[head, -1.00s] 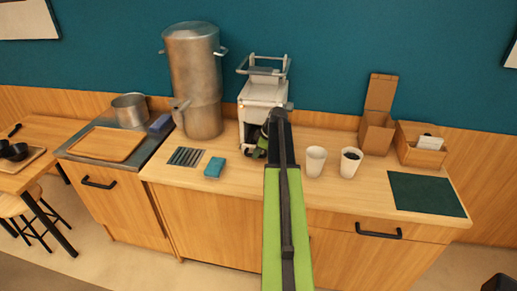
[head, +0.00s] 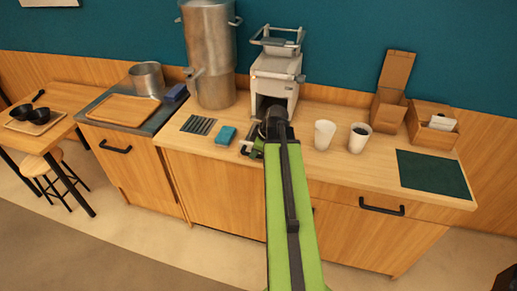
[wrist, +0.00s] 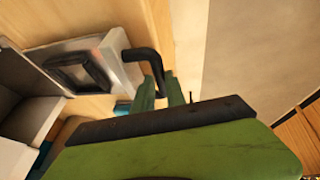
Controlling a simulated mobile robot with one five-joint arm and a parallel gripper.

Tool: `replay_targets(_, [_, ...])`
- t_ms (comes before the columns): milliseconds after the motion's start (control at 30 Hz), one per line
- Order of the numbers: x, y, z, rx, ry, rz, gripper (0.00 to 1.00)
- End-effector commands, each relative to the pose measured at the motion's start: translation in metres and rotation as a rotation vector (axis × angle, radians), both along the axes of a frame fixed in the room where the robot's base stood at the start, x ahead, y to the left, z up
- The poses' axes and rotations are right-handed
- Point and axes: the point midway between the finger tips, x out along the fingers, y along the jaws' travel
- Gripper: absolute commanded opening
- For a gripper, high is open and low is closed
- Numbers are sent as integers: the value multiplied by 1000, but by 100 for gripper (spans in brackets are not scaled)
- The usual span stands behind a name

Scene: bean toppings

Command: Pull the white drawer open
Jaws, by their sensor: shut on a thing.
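The white machine (head: 274,80) stands on the counter, with a dark opening low in its front. In the wrist view, the white drawer (wrist: 113,48) sticks out from the machine, with a dark square recess (wrist: 80,72) in its top. Its black bent handle (wrist: 146,56) projects from the drawer front. My gripper (wrist: 163,92) has its green fingers closed around the handle's end. In the head view my arm hides most of the drawer and handle.
A blue sponge (head: 226,135) lies left of the machine. Two white cups (head: 324,135) (head: 358,138) stand right of my arm. A large metal pot (head: 210,55) stands behind left. A dark green mat (head: 432,174) lies at the right. The floor in front is clear.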

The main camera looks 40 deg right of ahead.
Motion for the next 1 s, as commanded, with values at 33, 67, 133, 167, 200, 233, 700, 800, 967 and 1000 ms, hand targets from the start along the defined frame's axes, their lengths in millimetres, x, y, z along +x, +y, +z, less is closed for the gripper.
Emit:
replay_targets(33, [0,0,0,2,-2,1,0])
replay_targets(67, [0,0,0,2,-2,1,0])
replay_targets(133, [0,-1,0,2,-2,0,0])
replay_targets(167, [0,-1,0,2,-3,-2,0])
replay_targets(200, [0,-1,0,2,-3,-2,0])
replay_targets(233, [0,-2,0,2,-3,-3,0])
replay_targets(700, [-1,-3,1,1,-2,-4,38])
replay_targets(800, [-3,-3,7,2,-2,-5,38])
replay_targets(967, [-14,-4,37,2,-2,-5,38])
replay_targets(1000, [-18,-5,47,2,-2,-5,38])
